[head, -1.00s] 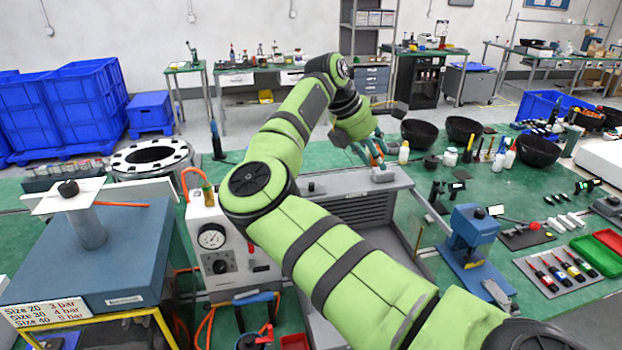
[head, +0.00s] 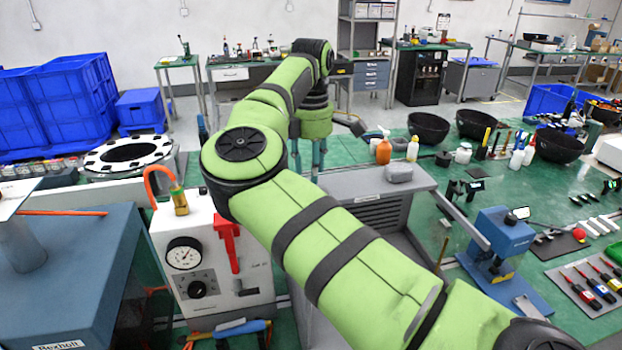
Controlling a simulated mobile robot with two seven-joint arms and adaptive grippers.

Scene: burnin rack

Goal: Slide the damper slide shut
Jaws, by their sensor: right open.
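The grey louvred cabinet (head: 375,215) stands in the middle of the head view, partly hidden by my right arm. A grey block (head: 399,172) sits on its top near the back right corner; I cannot tell whether this is the damper slide. No other part is clearly the slide. My right gripper (head: 307,165) points down at the cabinet's far left, left of the block and apart from it. Its two fingers are spread and nothing shows between them. My left gripper is out of view.
A white gauge box (head: 184,225) with a red handle (head: 228,243) stands left of the cabinet. An orange bottle (head: 383,152) and a white bottle (head: 412,150) stand behind it. A blue press (head: 500,235) is at right. Green bench shows between them.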

